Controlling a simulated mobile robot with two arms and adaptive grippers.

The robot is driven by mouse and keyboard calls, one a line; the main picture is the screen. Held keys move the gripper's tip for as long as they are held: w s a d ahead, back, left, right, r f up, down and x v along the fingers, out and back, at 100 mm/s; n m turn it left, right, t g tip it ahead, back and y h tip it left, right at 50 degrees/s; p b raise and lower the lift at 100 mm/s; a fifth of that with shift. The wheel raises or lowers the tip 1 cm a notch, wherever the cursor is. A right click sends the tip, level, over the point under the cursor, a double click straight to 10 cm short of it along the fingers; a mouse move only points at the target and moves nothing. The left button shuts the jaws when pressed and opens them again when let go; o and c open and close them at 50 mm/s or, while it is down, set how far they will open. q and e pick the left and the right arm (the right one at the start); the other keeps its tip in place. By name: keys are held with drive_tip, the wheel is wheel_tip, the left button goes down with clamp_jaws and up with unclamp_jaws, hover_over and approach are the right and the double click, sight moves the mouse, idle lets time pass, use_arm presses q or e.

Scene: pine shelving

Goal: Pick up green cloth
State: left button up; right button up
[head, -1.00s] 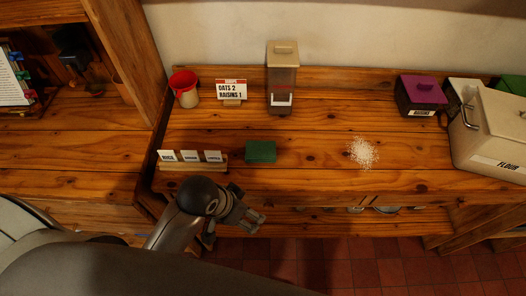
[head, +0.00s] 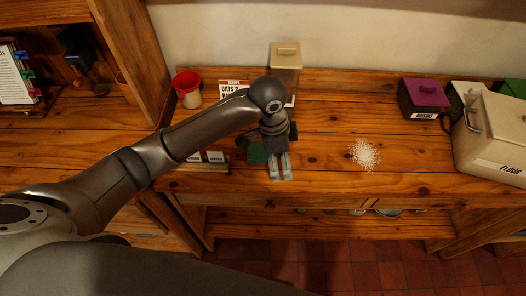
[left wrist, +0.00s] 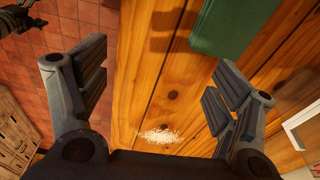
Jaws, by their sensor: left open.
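The green cloth (head: 256,153) lies folded on the wooden counter, partly hidden behind my left gripper in the head view. In the left wrist view the cloth (left wrist: 228,24) shows at the top, beyond the right fingertip and cut off by the frame edge. My left gripper (head: 280,176) is above the counter just right of the cloth, its fingers pointing toward the counter's front edge. In the left wrist view the left gripper (left wrist: 158,75) is open with nothing between its fingers. My right gripper is not seen in the head view.
A patch of white grains (head: 364,154) lies right of the cloth. A label rack (head: 208,157) is to the left, partly hidden by my arm. A purple-lidded box (head: 424,97) and a flour bin (head: 492,135) stand right.

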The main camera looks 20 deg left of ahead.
use_arm(q)
wheel_tip(320, 180, up, 5)
drive_tip(key=y, duration=0.2)
hover_over(263, 153)
drive_tip(key=w, duration=0.1)
drive_tip(key=shift+m+g, duration=0.3)
drive_tip(key=f, duration=0.2)
drive_tip(key=f+p, duration=0.1)
drive_tip(key=f, duration=0.2)
drive_tip(key=shift+w+d, duration=0.1)
drive_tip(key=shift+d, duration=0.1)
drive_tip(key=shift+f+p, duration=0.4)
drive_tip(key=shift+f, duration=0.2)
wheel_tip(263, 153, down, 4)
drive_tip(key=shift+a+r+p, duration=0.15)
drive_tip(key=shift+r+p, duration=0.05)
drive_tip(key=shift+p, duration=0.4)
drive_tip(key=shift+f, duration=0.4)
drive_tip(key=c, duration=1)
